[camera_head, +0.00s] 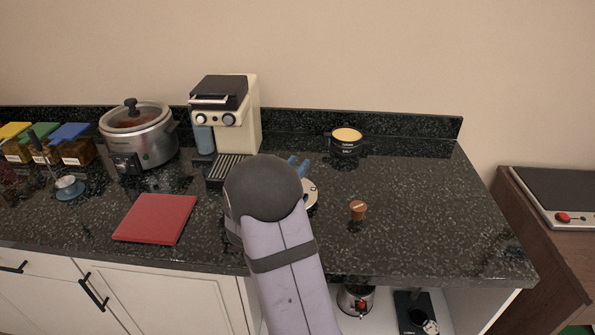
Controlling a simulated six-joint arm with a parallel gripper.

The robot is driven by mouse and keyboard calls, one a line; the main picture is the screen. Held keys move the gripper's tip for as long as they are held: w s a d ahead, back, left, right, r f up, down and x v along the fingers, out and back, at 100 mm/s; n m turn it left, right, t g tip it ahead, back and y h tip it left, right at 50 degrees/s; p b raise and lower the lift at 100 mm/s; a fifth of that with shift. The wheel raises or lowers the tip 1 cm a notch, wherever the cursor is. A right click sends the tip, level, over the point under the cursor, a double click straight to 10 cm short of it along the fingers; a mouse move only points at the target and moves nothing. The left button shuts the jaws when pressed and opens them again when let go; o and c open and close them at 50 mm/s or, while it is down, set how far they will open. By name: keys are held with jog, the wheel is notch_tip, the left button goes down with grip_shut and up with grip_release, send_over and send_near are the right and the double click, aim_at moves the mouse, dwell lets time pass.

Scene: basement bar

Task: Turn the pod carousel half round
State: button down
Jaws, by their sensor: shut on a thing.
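The pod carousel (311,194) is mostly hidden behind my arm. Only a pale, rounded edge of it shows on the counter, just right of my arm's dark joint. A small blue part (299,167) sticks up behind that joint; I cannot tell whether it belongs to the carousel or to my arm. My arm reaches in from the bottom and covers the spot where its end lies. My gripper and its fingertips are hidden. A brown coffee pod (358,210) stands on the counter to the right of the carousel, apart from it.
A cream coffee machine (240,115) stands behind my arm, with a steel cooker (140,138) to its left. A red board (155,218) lies front left, near a small blue-and-white item (70,187). A dark tub (346,143) stands at the back. The counter's right side is clear.

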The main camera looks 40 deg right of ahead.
jog(key=shift+w+a+n+t+y+b, duration=0.1)
jog(key=shift+w+n+t+y+b, duration=0.1)
jog(key=shift+n+t+y+b, duration=0.35)
jog(key=shift+t, duration=0.25)
jog(key=c, duration=1.5)
grip_release()
jog(key=b+v, duration=0.1)
jog(key=v, duration=0.5)
jog(key=shift+s+a, duration=0.1)
jog(key=shift+a, duration=0.1)
jog(key=shift+s+a+b, duration=0.25)
jog(key=shift+a+b, duration=0.05)
jog(key=shift+a, duration=0.1)
